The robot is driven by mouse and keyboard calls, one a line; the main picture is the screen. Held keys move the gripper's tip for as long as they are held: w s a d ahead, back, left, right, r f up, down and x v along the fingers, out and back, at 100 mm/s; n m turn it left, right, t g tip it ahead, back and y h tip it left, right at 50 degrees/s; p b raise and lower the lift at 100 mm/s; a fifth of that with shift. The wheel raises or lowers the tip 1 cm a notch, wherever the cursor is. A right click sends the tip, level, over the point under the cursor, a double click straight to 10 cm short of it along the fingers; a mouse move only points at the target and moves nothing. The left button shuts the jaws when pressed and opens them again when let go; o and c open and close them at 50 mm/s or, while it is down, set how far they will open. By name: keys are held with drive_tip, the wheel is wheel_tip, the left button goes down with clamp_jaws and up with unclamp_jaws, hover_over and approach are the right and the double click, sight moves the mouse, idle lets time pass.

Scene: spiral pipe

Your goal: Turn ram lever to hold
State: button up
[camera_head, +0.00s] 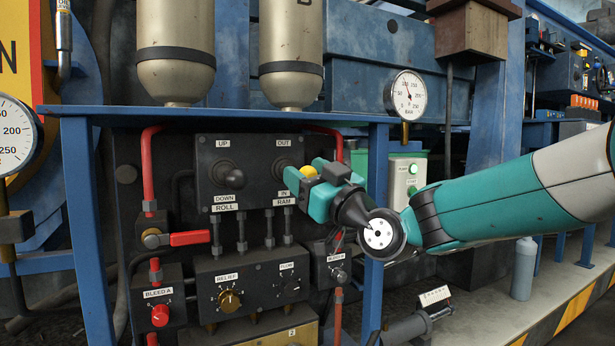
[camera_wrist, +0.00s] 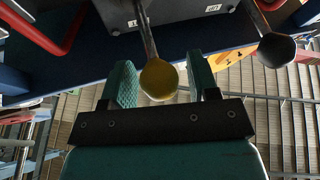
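The ram lever has a yellow ball knob (camera_head: 308,172) and sits on the dark panel under the OUT label and above the IN and RAM labels. In the wrist view its yellow knob (camera_wrist: 158,80) and metal stem lie between my fingers. My gripper (camera_head: 318,188) is at the knob, coming from the right. In the wrist view my gripper (camera_wrist: 165,85) is open, with a clear gap between the knob and the right finger; the left finger is close to the knob, and contact cannot be told. My gripper hides part of the lever in the head view. No HOLD label is readable.
The roll lever's black knob (camera_head: 228,172) is left of the ram lever; it also shows in the wrist view (camera_wrist: 277,48). A red-handled valve (camera_head: 188,238), red pipes and a relief block (camera_head: 252,282) lie below and left. A blue post (camera_head: 376,170) stands close behind my wrist.

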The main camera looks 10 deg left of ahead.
drive_tip(key=shift+d, duration=0.1)
drive_tip(key=b+v, duration=0.6)
drive_tip(key=v, duration=1.1)
drive_tip(key=shift+s+f, duration=0.15)
drive_tip(key=shift+s, duration=0.05)
